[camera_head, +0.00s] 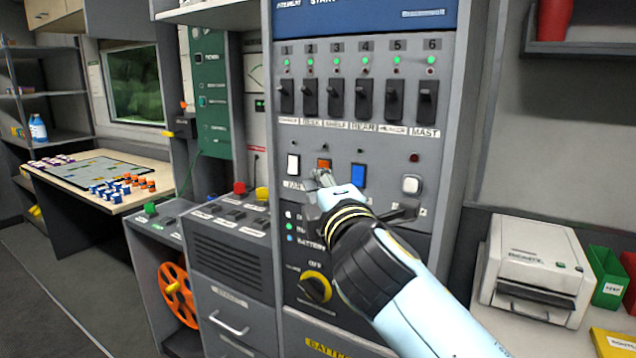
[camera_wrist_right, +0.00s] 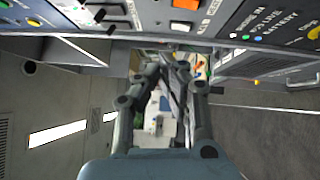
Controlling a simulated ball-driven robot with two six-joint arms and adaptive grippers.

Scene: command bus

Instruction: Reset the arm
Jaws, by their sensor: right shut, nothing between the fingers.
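My right gripper (camera_head: 325,180) is shut and empty in the head view, in front of the grey control panel (camera_head: 400,235), just below the orange button (camera_head: 324,165). I cannot tell whether it touches the panel. In the right wrist view the gripper's fingers (camera_wrist_right: 172,62) are together, with the orange button (camera_wrist_right: 186,4) at the top edge. My right arm (camera_head: 400,285) reaches in from the lower right and hides part of the panel. My left gripper is not in view.
A white button (camera_head: 293,164) and a blue button (camera_head: 358,176) flank the orange one. Several black switches (camera_head: 335,98) with green lights sit above. A yellow-ringed knob (camera_head: 316,287) is below. A printer (camera_head: 532,265) stands at right, a table (camera_head: 95,180) at left. Grey floor is open at lower left.

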